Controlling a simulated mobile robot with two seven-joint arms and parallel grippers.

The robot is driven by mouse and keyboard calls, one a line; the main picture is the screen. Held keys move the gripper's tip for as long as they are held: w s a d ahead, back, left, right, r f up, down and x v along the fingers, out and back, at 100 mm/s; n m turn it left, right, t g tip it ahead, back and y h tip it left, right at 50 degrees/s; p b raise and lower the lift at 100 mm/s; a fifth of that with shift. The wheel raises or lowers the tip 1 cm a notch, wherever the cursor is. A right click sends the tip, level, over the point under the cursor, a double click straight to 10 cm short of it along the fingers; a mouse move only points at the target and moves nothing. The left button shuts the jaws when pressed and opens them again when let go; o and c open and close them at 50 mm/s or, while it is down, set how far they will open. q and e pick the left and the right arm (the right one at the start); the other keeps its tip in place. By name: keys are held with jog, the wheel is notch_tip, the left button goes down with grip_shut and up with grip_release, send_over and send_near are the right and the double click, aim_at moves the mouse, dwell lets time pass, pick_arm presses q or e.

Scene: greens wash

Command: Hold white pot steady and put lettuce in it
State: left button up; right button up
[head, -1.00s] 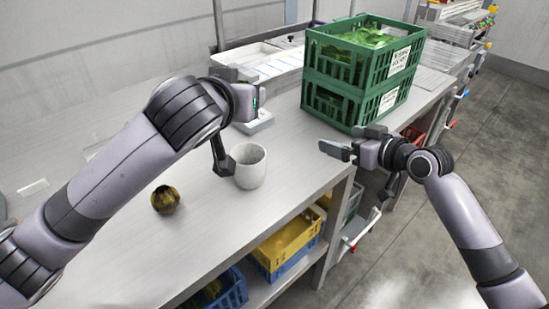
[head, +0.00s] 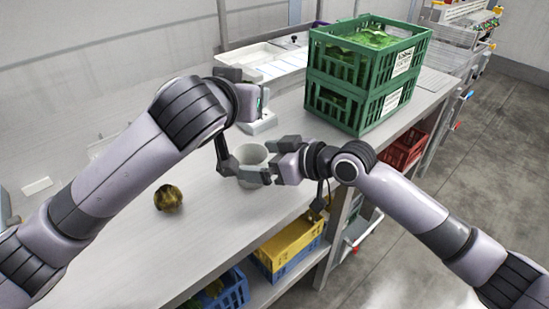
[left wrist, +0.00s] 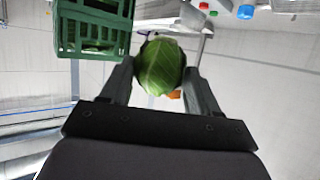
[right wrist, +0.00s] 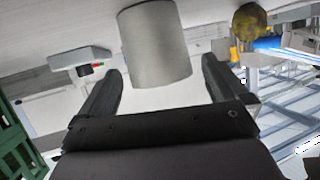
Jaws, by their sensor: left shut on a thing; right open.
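The white pot (head: 250,158) stands upright on the steel table, and it also shows in the right wrist view (right wrist: 155,45). My right gripper (head: 266,161) is open at the pot's right side. One fingertip overlaps the pot's front in the head view, and the pot lies between the fingers in the right wrist view; I cannot tell whether they touch it. My left gripper (left wrist: 158,72) is shut on a green lettuce (left wrist: 161,66), seen between its fingers in the left wrist view. In the head view my left arm hides the lettuce.
Two stacked green crates (head: 352,98) with greens stand at the back right. A small white device (head: 262,126) stands behind the pot. A brownish-yellow round item (head: 168,198) lies to the left. Yellow (head: 290,245) and blue crates sit below. The table's front left is clear.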

aim_at(239, 158)
jog(key=shift+x, duration=1.85)
